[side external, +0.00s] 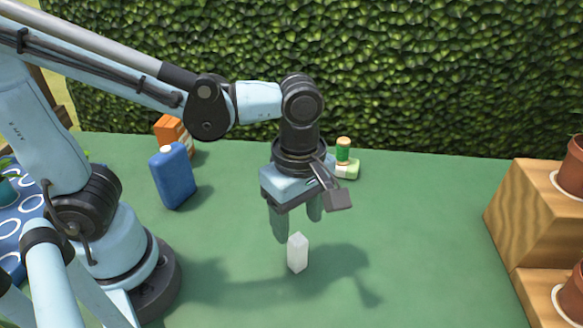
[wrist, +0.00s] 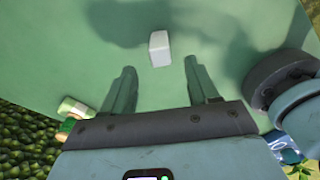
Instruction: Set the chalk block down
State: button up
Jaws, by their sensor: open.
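The white chalk block (side external: 297,253) stands upright on the green table (side external: 420,230) in the side external view. My gripper (side external: 297,228) is above it with its fingers pointing down. The fingers are spread apart and nothing shows between them. In the wrist view the chalk block (wrist: 159,48) is beyond the two open fingertips (wrist: 160,68), roughly centred between them and apart from both. No part of the block is hidden in the wrist view.
A blue container (side external: 172,176) and an orange box (side external: 172,132) stand at the back left. A green and white item with a bottle (side external: 344,152) is behind my gripper. Wooden steps (side external: 530,210) with pots are at the right. The table's front right is clear.

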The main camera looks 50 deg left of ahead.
jog(key=shift+a+r, duration=0.1)
jog(key=shift+r, duration=2.2)
jog(key=w+a+m+t, duration=0.2)
jog(key=a+m, duration=0.4)
jog(key=m, duration=0.3)
jog(key=w+a+f+m+t, duration=0.1)
jog(key=w+a+m+t, duration=0.1)
jog(key=a+m+t, duration=0.3)
jog(key=shift+a+m, duration=1.3)
jog(key=shift+m, duration=0.7)
